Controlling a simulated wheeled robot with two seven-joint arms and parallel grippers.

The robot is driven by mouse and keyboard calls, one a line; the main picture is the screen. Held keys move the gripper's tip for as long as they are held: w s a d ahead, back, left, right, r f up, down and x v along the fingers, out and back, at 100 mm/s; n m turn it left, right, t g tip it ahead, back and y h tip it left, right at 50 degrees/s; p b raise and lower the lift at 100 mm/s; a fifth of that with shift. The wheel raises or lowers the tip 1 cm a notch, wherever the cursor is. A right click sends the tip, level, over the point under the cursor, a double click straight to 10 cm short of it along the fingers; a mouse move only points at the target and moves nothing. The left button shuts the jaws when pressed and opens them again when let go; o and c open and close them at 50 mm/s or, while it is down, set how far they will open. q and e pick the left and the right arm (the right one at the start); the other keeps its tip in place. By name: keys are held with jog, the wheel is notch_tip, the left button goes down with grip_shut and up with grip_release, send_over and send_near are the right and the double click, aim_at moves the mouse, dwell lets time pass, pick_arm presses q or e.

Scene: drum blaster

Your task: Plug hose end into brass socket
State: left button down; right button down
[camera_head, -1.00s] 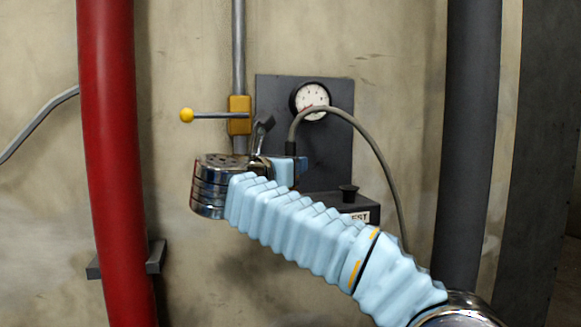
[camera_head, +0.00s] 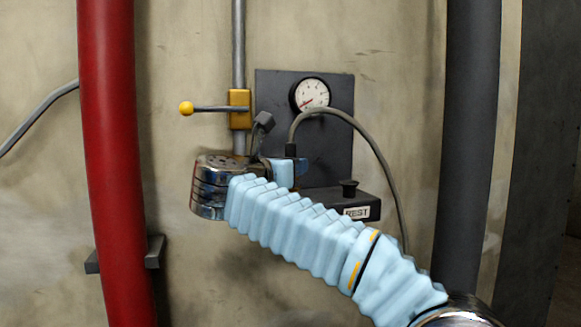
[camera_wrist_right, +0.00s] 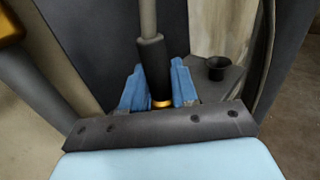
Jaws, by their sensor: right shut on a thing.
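A grey hose (camera_head: 372,150) arches down to a black-sleeved hose end (camera_head: 291,150) at my right gripper (camera_head: 297,168). In the right wrist view, the blue fingers of my right gripper (camera_wrist_right: 160,88) are shut on the black hose end (camera_wrist_right: 154,62). A brass ring (camera_wrist_right: 161,103) shows at its lower tip, between the fingers. I cannot make out the brass socket apart from this ring, and my light-blue sleeved arm and chrome wrist hide part of the wall. My left gripper is not in view.
A dark panel (camera_head: 335,145) carries a round gauge (camera_head: 311,94). A yellow valve block (camera_head: 239,109) with a ball-ended lever sits on a thin pipe. A dark box (camera_head: 370,203) labelled REST has a black cup (camera_head: 348,187) on top. A red pipe (camera_head: 108,150) and a dark pipe (camera_head: 468,150) flank the area.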

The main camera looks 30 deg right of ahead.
jog(key=c, duration=1.1)
grip_release()
jog(key=shift+c, duration=0.2)
jog(key=shift+a, duration=0.1)
jog(key=shift+s+a+f, duration=0.1)
jog(key=shift+s+a, duration=0.15)
jog(key=shift+a, duration=0.05)
jog(key=b+v, duration=0.2)
jog(key=v, duration=0.8)
